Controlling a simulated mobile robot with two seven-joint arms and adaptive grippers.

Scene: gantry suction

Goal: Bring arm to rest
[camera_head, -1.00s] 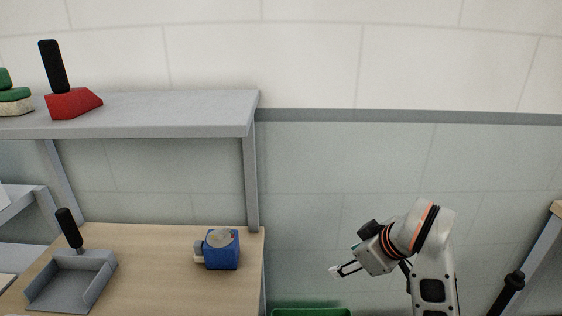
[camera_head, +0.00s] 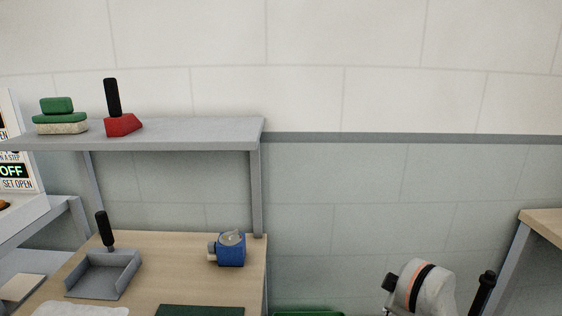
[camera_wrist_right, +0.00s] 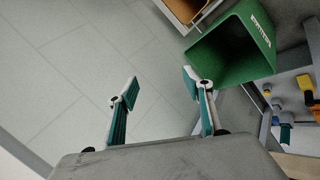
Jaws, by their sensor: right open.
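My right arm (camera_head: 428,290) shows at the lower right of the head view, only its upper links in the picture; its gripper is below the frame edge. In the right wrist view my right gripper (camera_wrist_right: 160,88) is open, its two teal-padded fingers apart with nothing between them. It is over bare floor, beside a green bin (camera_wrist_right: 235,52). My left gripper is in neither view.
A wooden bench (camera_head: 185,272) holds a grey dustpan (camera_head: 103,275) and a blue device (camera_head: 231,252). A grey shelf (camera_head: 200,131) above carries a red-based brush (camera_head: 123,125) and green-topped pads (camera_head: 58,118). Another table (camera_head: 546,222) stands at right. Tiled floor (camera_wrist_right: 75,50) is clear.

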